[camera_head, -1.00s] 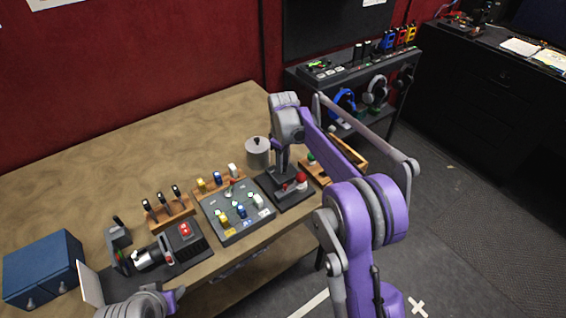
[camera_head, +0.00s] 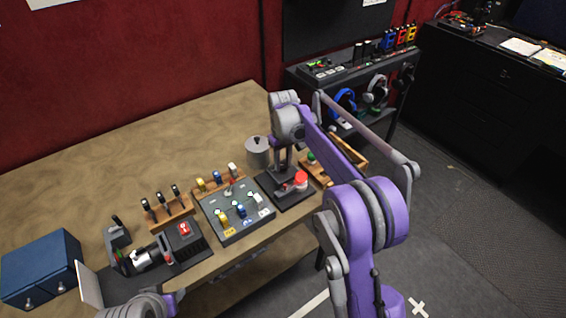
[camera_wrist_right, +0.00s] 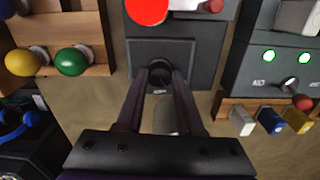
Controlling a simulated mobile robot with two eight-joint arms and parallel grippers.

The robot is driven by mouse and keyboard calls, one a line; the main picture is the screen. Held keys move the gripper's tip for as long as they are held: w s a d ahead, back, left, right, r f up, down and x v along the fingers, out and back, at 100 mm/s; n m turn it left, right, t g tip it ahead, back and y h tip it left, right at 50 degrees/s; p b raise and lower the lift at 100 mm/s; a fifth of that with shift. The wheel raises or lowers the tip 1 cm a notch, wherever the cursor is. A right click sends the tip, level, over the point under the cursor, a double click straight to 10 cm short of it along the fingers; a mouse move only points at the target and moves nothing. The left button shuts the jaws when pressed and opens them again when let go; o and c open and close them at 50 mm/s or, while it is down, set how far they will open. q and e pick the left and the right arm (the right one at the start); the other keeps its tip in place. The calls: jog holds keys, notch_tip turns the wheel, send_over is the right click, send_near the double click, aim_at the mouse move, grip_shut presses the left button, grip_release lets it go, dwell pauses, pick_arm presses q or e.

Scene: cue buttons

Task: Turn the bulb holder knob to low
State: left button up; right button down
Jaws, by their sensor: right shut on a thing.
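The bulb holder (camera_head: 272,187) is a dark box near the table's right front edge, with a bright red bulb (camera_head: 301,180) on it. The bulb also shows at the top of the right wrist view (camera_wrist_right: 147,9). The holder's black round knob (camera_wrist_right: 160,72) sits on a dark plate between my fingertips. My right gripper (camera_wrist_right: 159,82) is shut on this knob; in the head view the gripper (camera_head: 283,172) comes down onto the holder from above. The knob's setting mark cannot be made out. My left gripper is not visible; only part of my left arm shows at the bottom left.
Left of the holder stands a grey switch panel (camera_head: 232,222) with green lights and coloured switches. The table's back left (camera_head: 90,165) is clear.

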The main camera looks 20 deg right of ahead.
aim_at(283, 165)
jog(key=m, duration=0.6)
jog(key=shift+m, duration=0.4)
dwell(0.3)
jog(key=c, duration=0.5)
grip_release()
notch_tip(283, 165, up, 11)
jog(key=shift+f, duration=0.1)
